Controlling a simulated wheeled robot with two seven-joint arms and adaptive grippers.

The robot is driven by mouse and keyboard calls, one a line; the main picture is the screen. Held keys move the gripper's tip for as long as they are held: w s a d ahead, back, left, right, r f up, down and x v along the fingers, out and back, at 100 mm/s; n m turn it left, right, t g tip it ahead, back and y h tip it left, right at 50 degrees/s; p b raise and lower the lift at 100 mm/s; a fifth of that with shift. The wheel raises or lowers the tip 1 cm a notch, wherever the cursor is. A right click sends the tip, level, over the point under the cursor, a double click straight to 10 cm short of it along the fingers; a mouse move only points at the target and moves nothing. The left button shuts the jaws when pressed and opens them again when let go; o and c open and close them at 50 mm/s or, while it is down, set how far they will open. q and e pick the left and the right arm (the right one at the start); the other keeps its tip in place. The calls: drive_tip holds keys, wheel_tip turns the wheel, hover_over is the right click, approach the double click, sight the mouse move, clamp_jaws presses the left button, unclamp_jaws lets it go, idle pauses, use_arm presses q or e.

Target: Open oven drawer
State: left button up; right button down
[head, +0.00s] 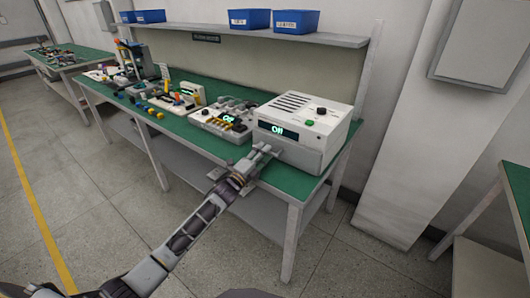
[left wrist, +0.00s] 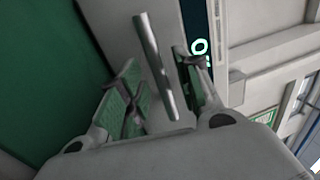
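The oven (head: 303,125) is a white box with vents on top, knobs and a lit green display, at the right end of the green-topped bench. My left gripper (head: 264,153) is at the oven's front, below the display. In the left wrist view a metal bar handle (left wrist: 155,65) lies between the spread fingers of my left gripper (left wrist: 163,88). The fingers are open, with visible gaps to the bar. In the head view the gripper hides the handle and part of the drawer front. My right gripper is not in view.
The bench top (head: 178,76) carries a grey-white device (head: 222,119) left of the oven and several small parts farther left. Blue bins (head: 296,21) stand on the shelf above. Another green table (head: 517,190) is at the right edge. The floor in front is clear.

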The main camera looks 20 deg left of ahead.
use_arm(q)
drive_tip(key=shift+w+d+r, duration=0.1)
drive_tip(key=shift+w+d, duration=0.1)
drive_tip(key=shift+w, duration=0.4)
clamp_jaws()
